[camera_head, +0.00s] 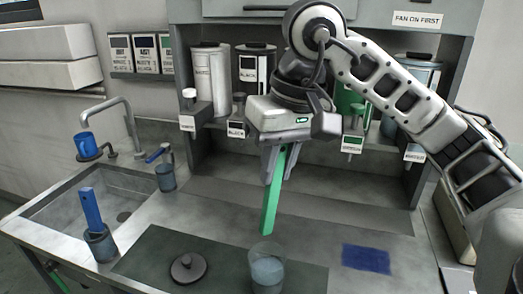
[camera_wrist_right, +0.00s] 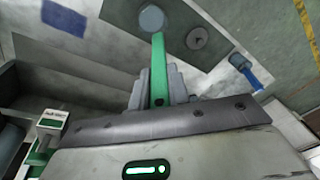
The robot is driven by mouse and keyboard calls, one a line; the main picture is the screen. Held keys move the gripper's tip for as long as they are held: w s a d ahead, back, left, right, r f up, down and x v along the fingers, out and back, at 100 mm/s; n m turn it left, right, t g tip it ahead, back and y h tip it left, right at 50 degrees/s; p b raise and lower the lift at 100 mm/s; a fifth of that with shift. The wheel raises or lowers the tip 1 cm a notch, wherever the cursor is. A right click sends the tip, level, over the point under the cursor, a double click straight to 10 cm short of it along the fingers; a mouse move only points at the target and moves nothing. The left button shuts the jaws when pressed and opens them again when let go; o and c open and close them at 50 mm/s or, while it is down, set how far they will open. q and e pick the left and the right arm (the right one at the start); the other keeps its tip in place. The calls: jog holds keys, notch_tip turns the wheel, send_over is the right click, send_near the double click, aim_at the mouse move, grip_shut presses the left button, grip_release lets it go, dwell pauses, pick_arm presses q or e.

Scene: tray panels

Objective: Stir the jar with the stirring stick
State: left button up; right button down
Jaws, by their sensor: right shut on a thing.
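The green stirring stick (camera_head: 272,195) is held by my right gripper (camera_head: 280,160), which is shut on its upper part. The stick hangs down, slightly tilted, and shows between the fingers in the right wrist view (camera_wrist_right: 158,70). The jar (camera_head: 267,272) is a clear container with bluish-grey contents, standing on the dark mat. The stick's lower tip appears just above and behind the jar's rim, outside it. In the right wrist view the jar (camera_wrist_right: 151,18) lies just beyond the tip. My left gripper is not in view.
A round dark lid (camera_head: 188,267) lies on the mat (camera_head: 150,245) left of the jar. A blue cloth (camera_head: 366,259) lies to the right. A holder with a blue-handled tool (camera_head: 93,212) stands by the sink (camera_head: 75,215). Labelled canisters (camera_head: 211,80) line the shelf behind.

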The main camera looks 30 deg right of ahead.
aim_at(278, 196)
jog(key=shift+s+f+b, duration=0.3)
jog(key=shift+f+b, duration=0.1)
jog(key=shift+f, duration=0.65)
notch_tip(278, 196, down, 2)
jog(key=shift+f+b, duration=0.1)
jog(key=shift+b, duration=0.85)
jog(key=shift+w+f+b, duration=0.1)
jog(key=shift+f+b, duration=0.5)
jog(key=shift+f, duration=0.05)
pick_arm(q)
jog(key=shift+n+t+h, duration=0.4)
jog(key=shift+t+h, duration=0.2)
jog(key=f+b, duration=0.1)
jog(key=b, duration=0.1)
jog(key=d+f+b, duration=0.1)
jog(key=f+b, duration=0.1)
jog(key=b, duration=0.1)
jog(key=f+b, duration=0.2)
jog(key=b, duration=0.1)
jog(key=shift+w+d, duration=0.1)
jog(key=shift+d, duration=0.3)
pick_arm(e)
notch_tip(278, 196, down, 8)
jog(key=shift+f, duration=0.2)
pick_arm(q)
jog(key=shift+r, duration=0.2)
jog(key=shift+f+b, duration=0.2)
jog(key=shift+b, duration=0.15)
pick_arm(e)
jog(key=shift+w+d, duration=0.1)
